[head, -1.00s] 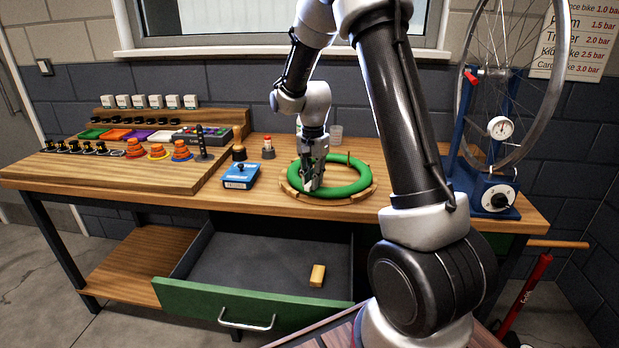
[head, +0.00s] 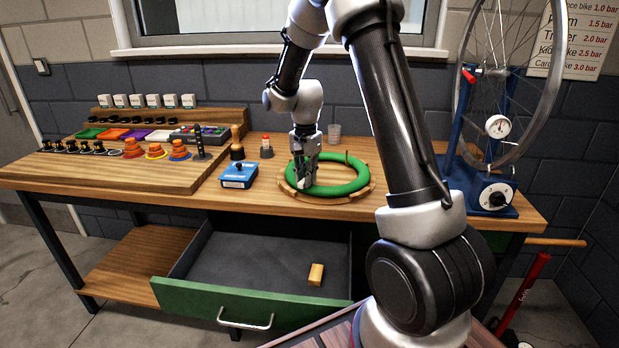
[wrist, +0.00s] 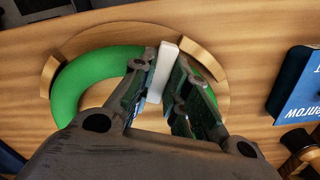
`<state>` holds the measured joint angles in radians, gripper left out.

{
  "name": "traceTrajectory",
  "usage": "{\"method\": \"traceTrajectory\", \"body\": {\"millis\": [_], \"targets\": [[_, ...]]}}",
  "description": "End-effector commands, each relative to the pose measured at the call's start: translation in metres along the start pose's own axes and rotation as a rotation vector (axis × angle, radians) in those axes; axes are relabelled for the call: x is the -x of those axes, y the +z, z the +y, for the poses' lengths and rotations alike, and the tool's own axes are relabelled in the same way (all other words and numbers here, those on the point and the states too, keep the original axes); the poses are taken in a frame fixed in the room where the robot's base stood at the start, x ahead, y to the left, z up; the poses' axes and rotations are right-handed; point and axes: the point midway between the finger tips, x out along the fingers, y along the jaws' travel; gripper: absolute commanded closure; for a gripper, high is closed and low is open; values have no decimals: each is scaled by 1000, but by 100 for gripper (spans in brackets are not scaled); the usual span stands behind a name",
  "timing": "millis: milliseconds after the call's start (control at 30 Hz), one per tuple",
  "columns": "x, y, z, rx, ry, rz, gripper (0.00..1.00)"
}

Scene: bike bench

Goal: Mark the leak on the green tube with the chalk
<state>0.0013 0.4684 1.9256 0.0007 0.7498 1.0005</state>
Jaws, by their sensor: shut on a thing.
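The green tube (head: 346,188) lies as a ring in a round wooden holder (head: 325,199) on the bench. It also shows in the wrist view (wrist: 78,80). My gripper (head: 303,184) points down at the left part of the ring. In the wrist view my gripper (wrist: 160,85) is shut on a white stick, the chalk (wrist: 163,68). The chalk's tip is over or at the tube; I cannot tell whether it touches. No leak or chalk mark is visible, and my fingers hide part of the tube.
A blue box (head: 239,176) stands left of the ring. A truing stand with a wheel (head: 489,195) is at the right. The green-fronted drawer (head: 205,303) hangs open below, with a yellowish block (head: 316,274) inside. A clear cup (head: 334,132) stands behind.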

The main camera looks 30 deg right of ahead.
Motion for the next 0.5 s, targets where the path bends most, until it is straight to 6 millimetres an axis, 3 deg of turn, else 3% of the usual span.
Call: {"method": "traceTrajectory", "body": {"millis": [300, 500], "targets": [[2, 0, -1, 0, -1, 1, 100], [16, 0, -2, 0, -3, 2, 100]]}}
